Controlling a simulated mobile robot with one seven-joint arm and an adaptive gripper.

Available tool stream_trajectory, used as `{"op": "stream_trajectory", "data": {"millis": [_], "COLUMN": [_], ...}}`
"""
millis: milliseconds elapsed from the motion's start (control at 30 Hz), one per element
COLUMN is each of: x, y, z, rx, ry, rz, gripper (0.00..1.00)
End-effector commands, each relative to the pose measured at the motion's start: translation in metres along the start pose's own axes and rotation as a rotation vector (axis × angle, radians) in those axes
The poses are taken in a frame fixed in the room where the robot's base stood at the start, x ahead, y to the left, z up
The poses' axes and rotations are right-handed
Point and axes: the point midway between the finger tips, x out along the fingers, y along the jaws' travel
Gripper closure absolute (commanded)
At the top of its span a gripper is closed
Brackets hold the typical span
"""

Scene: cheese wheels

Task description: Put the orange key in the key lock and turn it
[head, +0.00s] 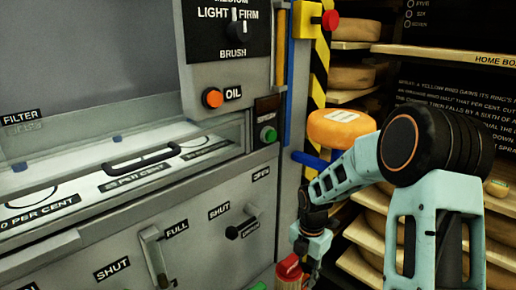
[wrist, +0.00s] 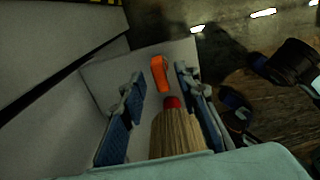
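An orange object (wrist: 160,74), likely the orange key, stands on a pale grey surface (wrist: 98,75) in the wrist view, beyond my fingertips. My gripper (wrist: 158,105) is open, with its two blue-padded fingers wide apart. A wooden, ribbed thing (wrist: 176,136) with a red end lies in view between the fingers, nearer the right one; I cannot tell whether it touches. In the head view my gripper (head: 308,265) points down at the lower middle, beside a red-topped thing (head: 289,268). I cannot make out the key lock in either view.
A grey machine panel (head: 205,265) fills the left, with a lever (head: 153,255), a black knob (head: 238,230), an orange button (head: 212,98) and a green button (head: 268,135). Shelves with cheese wheels (head: 355,76) stand at right. An orange wheel (head: 340,130) sits above my gripper.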

Motion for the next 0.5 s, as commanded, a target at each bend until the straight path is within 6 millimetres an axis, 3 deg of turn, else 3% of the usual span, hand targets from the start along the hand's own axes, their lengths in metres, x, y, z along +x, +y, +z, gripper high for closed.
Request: {"op": "stream_trajectory", "data": {"millis": [133,500], "x": [0.0152,0.0172], "y": [-0.0004,-0.0004], "z": [-0.0007,-0.0003], "rx": [0.0,0.001], "ry": [0.002,0.001], "rz": [-0.001,-0.001], "gripper": [0.71,0.71]}}
